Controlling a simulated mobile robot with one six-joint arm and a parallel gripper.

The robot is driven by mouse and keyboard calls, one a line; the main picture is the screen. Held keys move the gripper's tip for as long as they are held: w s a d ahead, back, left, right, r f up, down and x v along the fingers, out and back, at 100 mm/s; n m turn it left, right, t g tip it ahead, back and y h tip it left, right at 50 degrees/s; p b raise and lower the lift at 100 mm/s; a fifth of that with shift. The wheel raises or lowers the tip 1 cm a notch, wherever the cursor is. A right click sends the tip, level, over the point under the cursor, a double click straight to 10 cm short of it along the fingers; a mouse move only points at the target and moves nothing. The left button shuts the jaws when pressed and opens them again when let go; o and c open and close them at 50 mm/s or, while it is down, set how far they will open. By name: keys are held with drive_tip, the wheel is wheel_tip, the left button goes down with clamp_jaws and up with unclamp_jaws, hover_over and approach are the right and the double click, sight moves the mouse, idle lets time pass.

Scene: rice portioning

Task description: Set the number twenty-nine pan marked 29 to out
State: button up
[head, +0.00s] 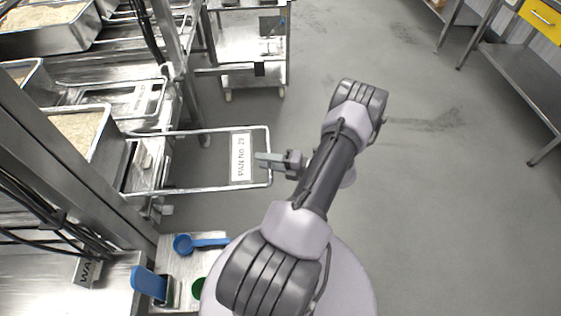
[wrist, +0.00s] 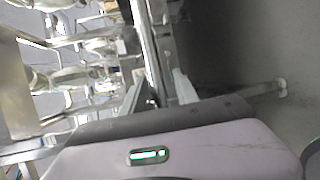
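A tray-like pan with rice (head: 80,128) sits in the rack at the left. A metal wire handle frame (head: 205,188) reaches out from it over the floor. A white label reading "PAN No. 29" (head: 241,157) is near the frame's outer end. My gripper (head: 262,160) is at the outer end bar of this frame, from the right. In the wrist view, the metal bar (wrist: 146,45) runs between my two fingers (wrist: 160,92). Whether both fingers press on it is not clear. The far part of the pan is hidden by a rack post.
More rice pans (head: 45,28) stand in the rack at upper left. A blue scoop (head: 184,243) lies on a small shelf below the frame. A wheeled cart (head: 250,50) stands at the back, a steel table (head: 518,80) at the right. The grey floor between is clear.

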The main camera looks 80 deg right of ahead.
drive_tip(key=p+v, duration=0.3)
drive_tip(key=v, duration=1.3)
drive_tip(key=shift+s, duration=0.3)
